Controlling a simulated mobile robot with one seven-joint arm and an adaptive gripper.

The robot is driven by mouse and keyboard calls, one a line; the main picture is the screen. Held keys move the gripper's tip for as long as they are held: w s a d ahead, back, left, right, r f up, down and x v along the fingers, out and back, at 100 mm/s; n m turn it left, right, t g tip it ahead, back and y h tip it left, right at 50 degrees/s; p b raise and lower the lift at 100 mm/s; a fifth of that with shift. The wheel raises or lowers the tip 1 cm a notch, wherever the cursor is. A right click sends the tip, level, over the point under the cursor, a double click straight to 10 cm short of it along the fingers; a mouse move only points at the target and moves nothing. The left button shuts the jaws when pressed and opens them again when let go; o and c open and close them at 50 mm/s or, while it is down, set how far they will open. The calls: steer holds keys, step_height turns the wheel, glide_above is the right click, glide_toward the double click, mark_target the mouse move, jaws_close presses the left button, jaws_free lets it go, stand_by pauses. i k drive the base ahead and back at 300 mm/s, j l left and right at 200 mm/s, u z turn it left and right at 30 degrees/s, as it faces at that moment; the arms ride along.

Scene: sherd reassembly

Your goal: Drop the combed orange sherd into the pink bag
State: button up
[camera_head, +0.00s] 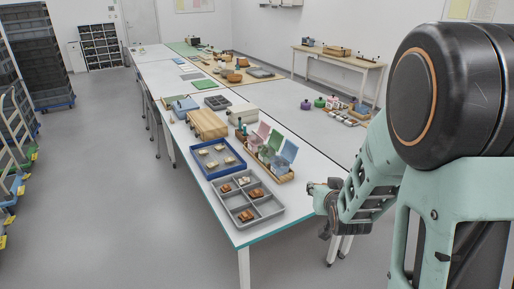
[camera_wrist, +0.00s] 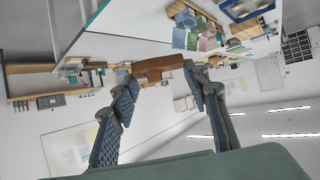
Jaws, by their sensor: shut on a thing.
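My gripper (camera_wrist: 160,80) is shut on an orange-brown sherd (camera_wrist: 158,68), held between its two fingertips in the wrist view. Combing on the sherd's surface is too small to make out. In the head view my gripper (camera_head: 318,187) is off the right edge of the near table, and the sherd is hard to pick out there. The pink bag (camera_head: 263,130) stands in a wooden rack on the table, beside a green bag (camera_head: 275,140) and a blue bag (camera_head: 289,150). The gripper is apart from the bags, to their right and nearer.
A grey compartment tray (camera_head: 235,209) with several brown sherds lies at the table's near end. A blue tray (camera_head: 200,170) with pale pieces is behind it. A wooden box (camera_head: 207,124) stands further back. The table's right strip beside the rack is clear.

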mark_target(254, 153)
steer(key=k+l+z, duration=0.1)
steer(key=k+z, duration=0.35)
steer(key=z, duration=2.2)
steer(key=k+j+z, duration=0.1)
steer(key=j, duration=0.2)
steer(key=k+j+z, duration=0.1)
steer(key=k+j, duration=0.15)
steer(key=j, duration=0.2)
steer(key=k+j, duration=0.2)
steer(key=j, duration=0.2)
steer(key=k+j, duration=0.15)
steer(key=j, duration=0.2)
steer(key=k+j, duration=0.2)
steer(key=j, duration=0.2)
steer(key=k+j, duration=0.15)
steer(key=j, duration=0.2)
steer(key=k+j, duration=0.2)
steer(key=j, duration=0.2)
steer(key=k+j, duration=0.15)
steer(key=j, duration=0.2)
